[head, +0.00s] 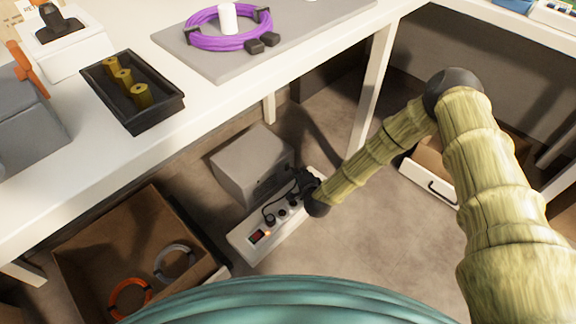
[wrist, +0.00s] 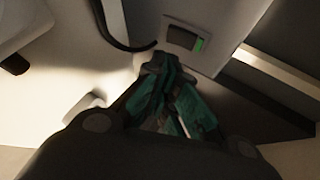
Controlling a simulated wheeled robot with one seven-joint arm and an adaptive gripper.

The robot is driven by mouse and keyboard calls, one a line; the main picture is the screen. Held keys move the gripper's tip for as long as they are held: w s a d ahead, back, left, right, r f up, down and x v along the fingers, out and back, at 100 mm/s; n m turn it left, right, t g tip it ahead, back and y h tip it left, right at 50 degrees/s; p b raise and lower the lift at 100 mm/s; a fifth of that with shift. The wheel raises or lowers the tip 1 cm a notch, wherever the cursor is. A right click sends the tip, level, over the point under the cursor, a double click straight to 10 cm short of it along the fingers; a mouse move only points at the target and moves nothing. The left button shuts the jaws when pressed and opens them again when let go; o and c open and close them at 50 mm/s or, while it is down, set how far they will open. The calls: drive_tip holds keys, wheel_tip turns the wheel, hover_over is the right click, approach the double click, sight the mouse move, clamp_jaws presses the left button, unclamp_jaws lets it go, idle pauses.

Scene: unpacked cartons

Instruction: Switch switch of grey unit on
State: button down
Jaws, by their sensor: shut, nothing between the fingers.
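The grey unit (head: 243,160) is a box standing on the floor under the table, behind a white power strip (head: 240,243). In the wrist view its grey face (wrist: 225,22) fills the top, with a dark rocker switch (wrist: 181,38) in a recess and a green strip at the switch's right side. My gripper (wrist: 160,62) is shut and empty, its fingertips just below the switch in the picture; I cannot tell whether they touch. In the head view my gripper (head: 303,182) is a dark shape beside the unit's right side, partly hidden by my arm.
The power strip has a red switch (head: 258,236) and a plugged cable. A cardboard box (head: 85,250) with orange and grey rings stands at left. A table leg (head: 374,90) rises behind my arm. The tabletop (head: 190,105) overhangs the unit. Floor at lower right is clear.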

drive_tip(key=shift+s+d+f+p, duration=0.15)
drive_tip(key=shift+s+d+p, duration=0.1)
drive_tip(key=shift+s+d, duration=0.45)
drive_tip(key=shift+s+d+f+p, duration=0.1)
drive_tip(key=shift+s+d+p, duration=0.15)
drive_tip(key=shift+s+d, duration=0.45)
drive_tip(key=shift+r, duration=0.1)
